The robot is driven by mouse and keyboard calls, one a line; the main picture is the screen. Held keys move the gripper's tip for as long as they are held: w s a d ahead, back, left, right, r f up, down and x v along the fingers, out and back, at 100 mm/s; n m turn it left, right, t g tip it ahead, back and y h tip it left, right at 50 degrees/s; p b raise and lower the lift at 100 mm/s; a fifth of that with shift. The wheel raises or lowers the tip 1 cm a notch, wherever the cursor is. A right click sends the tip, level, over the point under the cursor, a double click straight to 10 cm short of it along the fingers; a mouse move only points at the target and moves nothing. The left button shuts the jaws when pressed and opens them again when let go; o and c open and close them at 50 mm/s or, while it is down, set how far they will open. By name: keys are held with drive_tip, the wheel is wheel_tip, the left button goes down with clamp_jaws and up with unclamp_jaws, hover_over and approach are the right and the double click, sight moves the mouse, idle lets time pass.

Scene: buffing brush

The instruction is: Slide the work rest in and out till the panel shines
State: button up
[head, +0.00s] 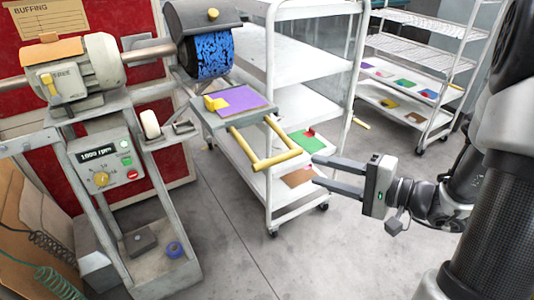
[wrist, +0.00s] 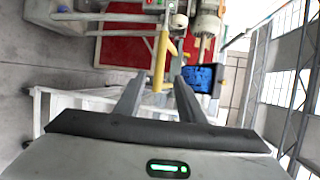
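The work rest (head: 205,116) is a grey plate on the buffing machine, with a purple panel (head: 243,100) on it and a yellow clamp (head: 215,103) at the panel's left edge. A yellow U-shaped handle (head: 278,161) sticks out towards my gripper. The blue brush (head: 212,55) is behind the panel under a dark hood; the brush also shows in the wrist view (wrist: 198,78). My gripper (head: 316,170) is open and empty, its fingertips pointing at the handle's end bar from the right, seemingly just short of it. In the wrist view, the yellow handle (wrist: 160,62) appears between the fingers.
A control box (head: 113,160) reads 1000 rpm. A white shelf cart (head: 290,101) stands behind the handle, with coloured panels on its lower shelf. Another rack (head: 420,48) with coloured panels stands at the back right. The floor (head: 330,250) in front is clear.

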drive_tip(key=x, duration=1.6)
drive_tip(key=shift+a, duration=0.3)
drive_tip(key=shift+f, duration=0.1)
drive_tip(key=shift+c, duration=0.5)
clamp_jaws()
